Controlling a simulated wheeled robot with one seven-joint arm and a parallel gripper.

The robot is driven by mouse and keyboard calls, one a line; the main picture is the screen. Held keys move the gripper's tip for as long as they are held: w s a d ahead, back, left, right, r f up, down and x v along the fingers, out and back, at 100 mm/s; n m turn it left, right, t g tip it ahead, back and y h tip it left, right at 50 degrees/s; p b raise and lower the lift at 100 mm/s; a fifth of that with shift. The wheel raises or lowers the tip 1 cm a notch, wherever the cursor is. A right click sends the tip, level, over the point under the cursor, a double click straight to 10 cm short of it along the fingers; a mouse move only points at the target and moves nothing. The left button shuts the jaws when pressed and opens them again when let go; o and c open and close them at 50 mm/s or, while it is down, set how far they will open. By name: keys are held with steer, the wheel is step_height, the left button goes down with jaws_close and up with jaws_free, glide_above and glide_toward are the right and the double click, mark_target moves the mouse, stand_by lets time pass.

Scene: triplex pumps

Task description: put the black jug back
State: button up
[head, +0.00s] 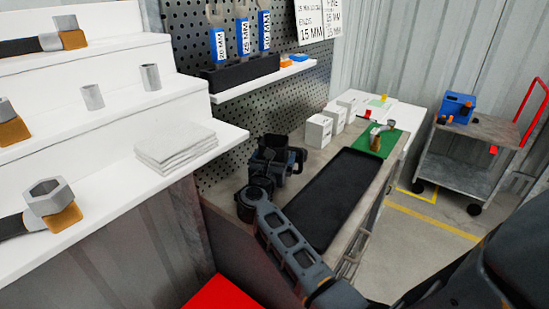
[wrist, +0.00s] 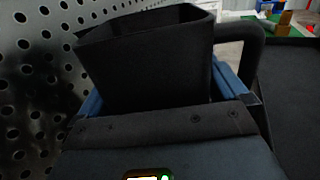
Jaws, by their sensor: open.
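The black jug (head: 271,146) is upright at the near end of the grey workbench, close to the pegboard. Its base is hidden behind my gripper and arm. In the wrist view the jug (wrist: 150,62) fills the upper middle, with its open rim at the top and its handle (wrist: 252,40) on the right. My gripper (head: 283,166) is at the jug. In the wrist view its blue fingers show on the left and right of the jug body, and my gripper (wrist: 160,100) is open around it. Finger contact cannot be told.
A black tray (head: 345,165) lies on the bench to the right of the jug. White boxes (head: 319,130) and a green mat (head: 392,142) are farther back. The pegboard (head: 225,150) is close on the left. White stepped shelves (head: 110,205) stand at the left.

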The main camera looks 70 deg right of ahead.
steer(key=shift+r, duration=0.1)
steer(key=shift+r, duration=0.15)
steer(key=a, duration=0.3)
steer(key=s+a+b, duration=0.1)
steer(key=a, duration=0.3)
steer(key=a+b, duration=0.1)
steer(key=a, duration=0.3)
steer(key=shift+s, duration=0.35)
steer(key=shift+s+a, duration=0.15)
steer(key=shift+a, duration=0.4)
steer(key=s+a+r+m+t+y, duration=0.1)
steer(key=s+a+m+t+y, duration=0.5)
steer(key=s+a+m+y, duration=0.3)
steer(key=s+a+r+m+t+y, duration=0.1)
steer(key=s+a+m+t+y, duration=0.5)
steer(key=s+a, duration=1.1)
steer(key=a+m+y, duration=0.2)
steer(key=a+m, duration=0.2)
steer(key=a, duration=0.1)
steer(key=shift+a+r+m+y, duration=0.35)
steer(key=shift+r+m+y, duration=0.05)
